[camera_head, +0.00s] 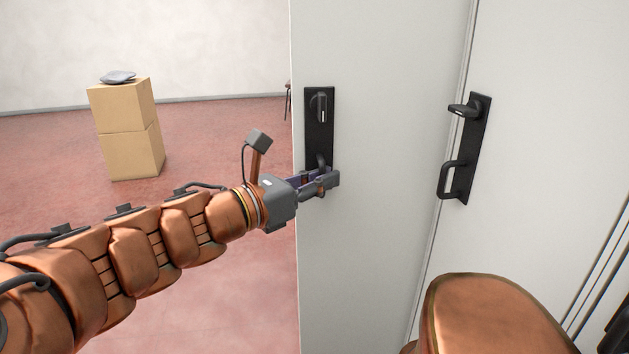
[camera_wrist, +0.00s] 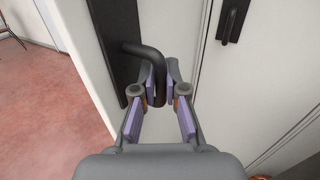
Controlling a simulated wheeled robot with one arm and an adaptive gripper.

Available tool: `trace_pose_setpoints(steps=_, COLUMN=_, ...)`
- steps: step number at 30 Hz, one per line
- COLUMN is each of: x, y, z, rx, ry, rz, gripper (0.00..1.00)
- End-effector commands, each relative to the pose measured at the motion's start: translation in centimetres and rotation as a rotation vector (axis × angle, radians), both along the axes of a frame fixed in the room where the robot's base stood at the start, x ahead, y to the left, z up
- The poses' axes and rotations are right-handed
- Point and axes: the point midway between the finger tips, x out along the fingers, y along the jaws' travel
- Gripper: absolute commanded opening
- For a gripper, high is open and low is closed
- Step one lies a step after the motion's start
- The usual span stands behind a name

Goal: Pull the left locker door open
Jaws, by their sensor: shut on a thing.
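The left locker door (camera_head: 385,220) is a tall, pale grey panel in the middle of the head view. Near its left edge is a black plate (camera_head: 319,130) with a lock knob at the top. Below the knob is a black bent handle (camera_head: 321,160), its lower part hidden by my gripper (camera_head: 328,182). In the wrist view the handle (camera_wrist: 156,62) comes off the plate and bends down between the purple-padded fingers of my gripper (camera_wrist: 156,90), which are shut on it. I cannot tell for certain how far the door stands open.
The right locker door (camera_head: 540,190) has its own black handle (camera_head: 447,178) close to the seam. Two stacked cardboard boxes (camera_head: 126,130) with a grey object (camera_head: 118,77) on top stand far left. The red floor (camera_head: 220,290) left of the lockers looks clear.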

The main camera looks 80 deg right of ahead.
Motion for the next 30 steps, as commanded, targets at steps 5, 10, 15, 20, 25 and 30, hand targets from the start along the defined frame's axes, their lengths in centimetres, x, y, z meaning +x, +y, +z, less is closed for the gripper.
trace_pose_setpoints(steps=5, x=-0.51, y=0.38, z=0.02, rx=-0.003, ry=-0.001, rz=-0.011, gripper=0.0)
trace_pose_setpoints(steps=10, x=-0.65, y=0.5, z=-0.03, rx=-0.001, ry=-0.002, rz=-0.013, gripper=0.0)
trace_pose_setpoints(steps=15, x=-0.67, y=0.5, z=-0.09, rx=0.0, ry=-0.003, rz=-0.013, gripper=0.0)
trace_pose_setpoints(steps=20, x=-0.66, y=0.49, z=-0.17, rx=0.001, ry=-0.005, rz=-0.012, gripper=0.0)
trace_pose_setpoints(steps=25, x=-0.64, y=0.47, z=-0.21, rx=0.002, ry=-0.005, rz=-0.012, gripper=0.25)
trace_pose_setpoints(steps=30, x=-0.6, y=0.45, z=-0.19, rx=0.002, ry=-0.004, rz=-0.01, gripper=0.37)
